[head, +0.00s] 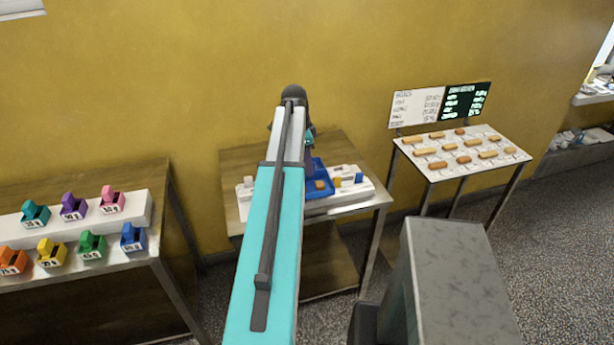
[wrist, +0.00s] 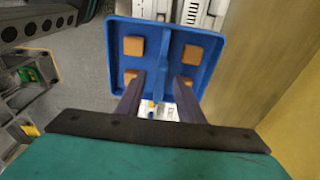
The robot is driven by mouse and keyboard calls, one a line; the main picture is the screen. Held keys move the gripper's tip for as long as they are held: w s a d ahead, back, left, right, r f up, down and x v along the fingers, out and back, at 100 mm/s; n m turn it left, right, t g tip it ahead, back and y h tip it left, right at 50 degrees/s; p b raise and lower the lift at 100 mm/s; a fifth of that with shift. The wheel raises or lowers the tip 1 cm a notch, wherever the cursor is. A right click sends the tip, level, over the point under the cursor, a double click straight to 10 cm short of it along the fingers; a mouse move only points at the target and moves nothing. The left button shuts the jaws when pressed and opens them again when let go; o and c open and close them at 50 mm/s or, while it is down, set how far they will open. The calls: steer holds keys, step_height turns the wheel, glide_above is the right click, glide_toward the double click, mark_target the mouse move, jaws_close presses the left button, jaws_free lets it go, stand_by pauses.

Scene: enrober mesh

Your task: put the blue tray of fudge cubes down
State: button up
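The blue tray (wrist: 215,45) has a raised rim and several brown fudge cubes (wrist: 133,46) spread over its floor. In the wrist view the two fingers of my gripper (wrist: 160,78) reach over the tray's near middle, one on each side of a blue upright part, and look shut on it. The exact contact is partly hidden. In the head view the tray (head: 318,166) shows beside my gripper (head: 307,140), over the white board on the middle table. My arm hides part of it, and I cannot tell whether it touches the board.
The white board (head: 345,204) carries small yellow and blue blocks and lies on the middle wooden table (head: 238,172). A table with coloured bins (head: 92,246) stands at left. A stand of biscuit-like pieces (head: 462,153) with a sign (head: 438,104) is at right. A yellow wall is behind.

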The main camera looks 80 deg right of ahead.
steer(key=shift+f, duration=0.3)
stand_by(0.4)
steer(key=shift+s, duration=0.1)
jaws_close()
